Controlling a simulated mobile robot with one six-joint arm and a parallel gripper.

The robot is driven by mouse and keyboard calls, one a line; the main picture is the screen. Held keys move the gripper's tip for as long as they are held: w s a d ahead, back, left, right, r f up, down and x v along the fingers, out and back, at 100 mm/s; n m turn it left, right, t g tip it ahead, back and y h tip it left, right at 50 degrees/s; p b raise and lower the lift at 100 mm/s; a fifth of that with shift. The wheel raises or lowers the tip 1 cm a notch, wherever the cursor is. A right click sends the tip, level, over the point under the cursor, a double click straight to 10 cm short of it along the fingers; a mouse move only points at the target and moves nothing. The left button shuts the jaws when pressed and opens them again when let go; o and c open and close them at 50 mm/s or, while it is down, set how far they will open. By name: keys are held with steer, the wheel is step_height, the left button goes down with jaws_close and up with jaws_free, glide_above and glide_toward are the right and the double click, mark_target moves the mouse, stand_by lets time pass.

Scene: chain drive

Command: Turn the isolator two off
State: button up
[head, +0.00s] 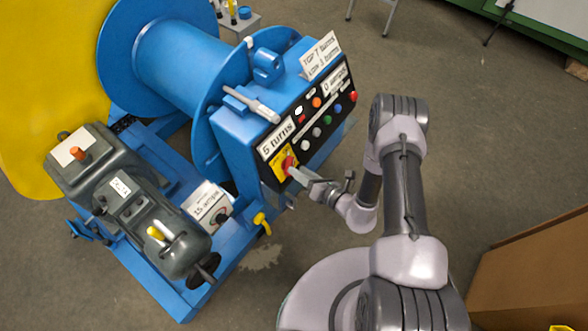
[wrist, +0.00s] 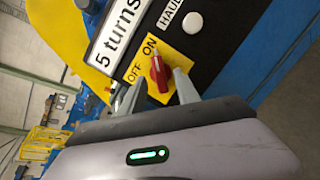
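A red rotary handle (wrist: 159,76) sits on a yellow plate (wrist: 170,45) marked ON and OFF in the wrist view. Its upper end points towards the ON word, and OFF is to its left. No number for the isolator is readable. In the head view the red handle (head: 288,163) is at the lower left end of the black control panel (head: 325,133). My gripper (wrist: 158,90) is open, with one finger on each side of the handle. A gap shows on the left; whether the right finger touches it I cannot tell.
A "5 turns" label (head: 276,138) and several push buttons lie along the panel. A blue winch drum (head: 180,55) stands behind it. A grey motor (head: 130,195) and a white box with a black knob (head: 207,203) are to the left. Open floor (head: 490,130) lies to the right.

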steer(key=shift+x, duration=1.7)
jaws_close()
